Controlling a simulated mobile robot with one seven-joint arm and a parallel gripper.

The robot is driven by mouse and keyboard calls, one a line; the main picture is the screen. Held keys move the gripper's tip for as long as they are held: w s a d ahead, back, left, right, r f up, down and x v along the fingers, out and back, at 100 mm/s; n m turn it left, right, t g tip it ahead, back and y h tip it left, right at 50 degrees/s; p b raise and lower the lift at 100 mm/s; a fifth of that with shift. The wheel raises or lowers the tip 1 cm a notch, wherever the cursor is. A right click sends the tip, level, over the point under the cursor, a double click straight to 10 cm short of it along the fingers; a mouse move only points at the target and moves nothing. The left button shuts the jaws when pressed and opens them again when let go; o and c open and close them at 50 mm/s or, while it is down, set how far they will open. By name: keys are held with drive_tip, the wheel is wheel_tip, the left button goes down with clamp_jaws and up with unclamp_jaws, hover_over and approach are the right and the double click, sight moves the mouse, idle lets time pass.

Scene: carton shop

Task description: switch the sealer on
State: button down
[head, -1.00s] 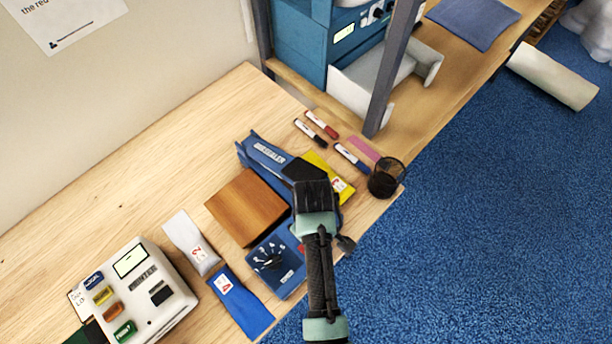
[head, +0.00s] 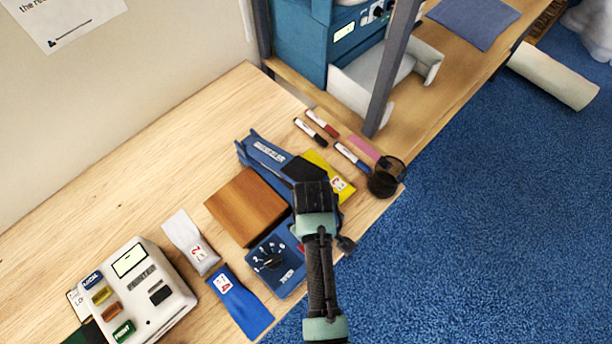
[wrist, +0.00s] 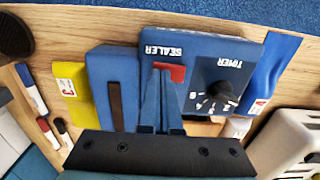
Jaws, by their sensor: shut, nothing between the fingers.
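The blue sealer (head: 262,262) stands on the wooden bench, with its long arm (head: 266,152) reaching back and a wooden block beside it. In the wrist view its panel (wrist: 205,42) reads SEALER and TIMER. A red switch (wrist: 178,73) lies under the SEALER label, and a black dial (wrist: 226,91) under TIMER. My gripper (wrist: 162,70) is shut and empty, its fingertips over the left part of the red switch. I cannot tell whether they touch it. In the head view my gripper (head: 314,192) hides much of the sealer's right side.
The wooden block (head: 247,207) and grey and blue packets (head: 240,303) lie left of the sealer. A white printer (head: 140,290) stands further left. A yellow packet (head: 322,170), markers (head: 352,157) and a black cup (head: 386,180) are behind. A dark post (head: 391,75) rises at the back.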

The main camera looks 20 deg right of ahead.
wheel_tip(320, 180, up, 7)
drive_tip(key=p, duration=0.6)
drive_tip(key=shift+p, duration=0.35)
drive_tip(key=shift+f, duration=0.15)
